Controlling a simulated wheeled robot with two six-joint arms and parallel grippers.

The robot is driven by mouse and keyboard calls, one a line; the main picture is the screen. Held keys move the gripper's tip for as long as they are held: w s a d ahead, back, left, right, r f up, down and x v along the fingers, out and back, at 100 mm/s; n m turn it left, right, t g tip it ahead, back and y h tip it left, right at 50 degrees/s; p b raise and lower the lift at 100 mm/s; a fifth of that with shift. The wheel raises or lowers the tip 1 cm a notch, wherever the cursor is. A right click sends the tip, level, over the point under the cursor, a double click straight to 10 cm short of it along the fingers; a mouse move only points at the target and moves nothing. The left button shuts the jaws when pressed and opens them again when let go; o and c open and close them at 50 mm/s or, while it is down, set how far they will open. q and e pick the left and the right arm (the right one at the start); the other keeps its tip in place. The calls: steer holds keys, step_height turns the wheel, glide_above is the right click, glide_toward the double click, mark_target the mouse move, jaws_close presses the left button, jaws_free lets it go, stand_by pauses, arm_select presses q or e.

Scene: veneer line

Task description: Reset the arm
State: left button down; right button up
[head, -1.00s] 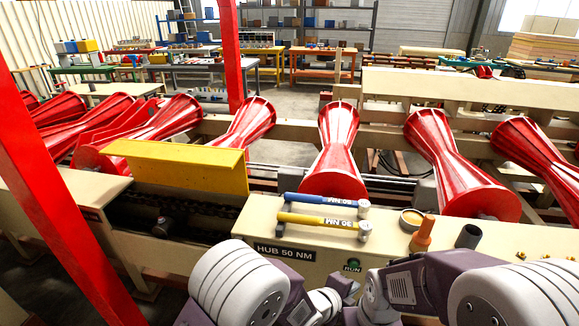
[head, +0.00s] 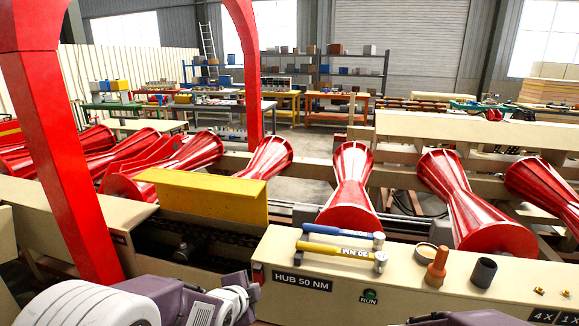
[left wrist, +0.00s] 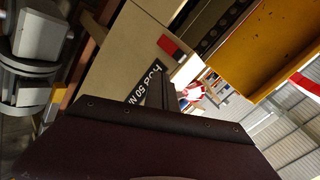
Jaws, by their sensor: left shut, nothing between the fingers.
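My left arm comes in along the bottom left of the head view, with its white and purple links low in front of the cream cabinet (head: 330,296). Its fingertips cannot be made out there. In the left wrist view my left gripper (left wrist: 158,90) shows as dark, narrow fingers, shut and empty, in front of the cabinet's HUB 50 NM label (left wrist: 143,84). That label (head: 302,281) also shows in the head view. Only a purple piece of my right arm shows at the bottom right edge of the head view. My right gripper is out of the picture.
A blue wrench (head: 340,232) and a yellow wrench (head: 335,250) lie on the cabinet top, beside an orange cone-shaped piece (head: 437,266) and a dark cup (head: 483,272). A yellow guard (head: 205,195) and red post (head: 62,150) stand left. Red rollers (head: 352,190) lie behind.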

arm_select(q)
steer(key=s+a+f+n+g+y, duration=0.2)
steer(key=s+a+n, duration=0.3)
steer(key=s+a, duration=0.15)
steer(key=s+a+f+n+g, duration=0.1)
steer(key=s+f+n+g, duration=0.2)
steer(key=s+n, duration=0.2)
steer(key=s+f+n+g, duration=0.3)
steer(key=s+n, duration=0.3)
steer(key=s, duration=0.5)
steer(key=shift+s+a+f+g, duration=0.15)
steer(key=shift+a+f+g, duration=0.15)
steer(key=shift+g, duration=0.2)
